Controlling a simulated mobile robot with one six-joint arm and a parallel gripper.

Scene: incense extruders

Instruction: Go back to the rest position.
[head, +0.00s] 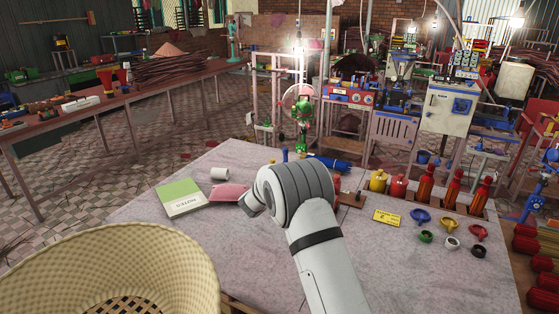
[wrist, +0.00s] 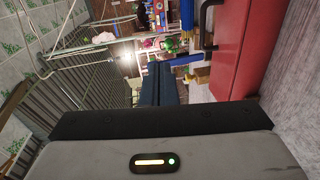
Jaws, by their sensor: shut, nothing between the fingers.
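My white and grey arm reaches over the grey worktable (head: 150,205) in the head view. It hides my gripper there. In the wrist view my gripper (wrist: 160,70) points away from the camera, its dark fingers together with nothing between them. A large red thing with a black handle (wrist: 243,50) is close on the right of the fingers in that view. I cannot tell whether they touch.
A green notes book (head: 181,197), a white cup-like piece (head: 220,174) and a pink flat thing (head: 228,193) lie left of my arm. Red bottles (head: 425,185) and small coloured rings (head: 420,216) stand to the right. A woven basket (head: 110,262) fills the near left.

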